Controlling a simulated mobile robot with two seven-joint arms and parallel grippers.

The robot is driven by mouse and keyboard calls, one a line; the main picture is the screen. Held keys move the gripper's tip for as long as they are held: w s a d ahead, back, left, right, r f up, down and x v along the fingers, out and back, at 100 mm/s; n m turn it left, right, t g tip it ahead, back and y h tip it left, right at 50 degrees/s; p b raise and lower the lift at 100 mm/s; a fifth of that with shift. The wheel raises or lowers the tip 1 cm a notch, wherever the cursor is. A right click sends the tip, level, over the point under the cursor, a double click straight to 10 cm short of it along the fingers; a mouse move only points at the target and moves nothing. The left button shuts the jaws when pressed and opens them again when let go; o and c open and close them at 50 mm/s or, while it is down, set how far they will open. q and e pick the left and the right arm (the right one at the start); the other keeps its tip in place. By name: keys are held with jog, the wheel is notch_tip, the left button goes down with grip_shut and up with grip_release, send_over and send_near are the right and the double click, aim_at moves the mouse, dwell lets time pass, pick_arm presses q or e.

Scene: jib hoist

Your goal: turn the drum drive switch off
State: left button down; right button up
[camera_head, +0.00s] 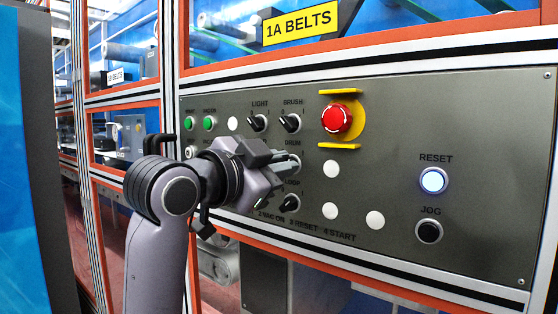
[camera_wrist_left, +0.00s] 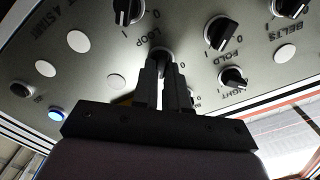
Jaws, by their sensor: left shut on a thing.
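The drum drive switch (camera_head: 294,160) is a round black knob under the DRUM label on the grey control panel (camera_head: 385,150). My left gripper (camera_head: 282,165) reaches it from the left and is shut on it, covering much of it. In the left wrist view, which shows the panel upside down, the switch (camera_wrist_left: 160,54) sits between the fingertips of my left gripper (camera_wrist_left: 163,75). The fingers hide its pointer, so I cannot tell its setting. My right gripper is not in view.
The brush knob (camera_head: 290,122) is just above, and the loop knob (camera_head: 289,203) just below. A red emergency stop (camera_head: 336,118) with yellow guards stands to the upper right. A lit reset button (camera_head: 433,181) and black jog button (camera_head: 429,231) are farther right.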

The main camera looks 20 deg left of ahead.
pick_arm(q)
jog(key=n+p, duration=0.6)
jog(key=shift+a+r+n+p, duration=0.1)
jog(key=shift+r+n+p, duration=0.2)
jog(key=shift+n, duration=0.1)
jog(key=shift+w+a+f+n+p, duration=0.15)
jog(key=shift+n+p, duration=0.9)
jog(key=shift+n, duration=0.55)
jog(key=shift+s+f+n+p, duration=0.1)
jog(key=shift+n+p, duration=1)
jog(key=shift+n, duration=0.5)
jog(key=shift+w+a+f+n+p, duration=0.15)
jog(key=shift+n+p, duration=0.9)
jog(key=shift+n, duration=0.55)
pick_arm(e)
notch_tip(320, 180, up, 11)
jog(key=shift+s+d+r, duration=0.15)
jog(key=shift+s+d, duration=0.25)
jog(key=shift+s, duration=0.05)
pick_arm(q)
jog(key=shift+d+n, duration=0.1)
jog(key=shift+n, duration=0.2)
jog(key=c, duration=1.1)
grip_release()
jog(key=shift+c, duration=0.2)
jog(key=shift+s, duration=0.2)
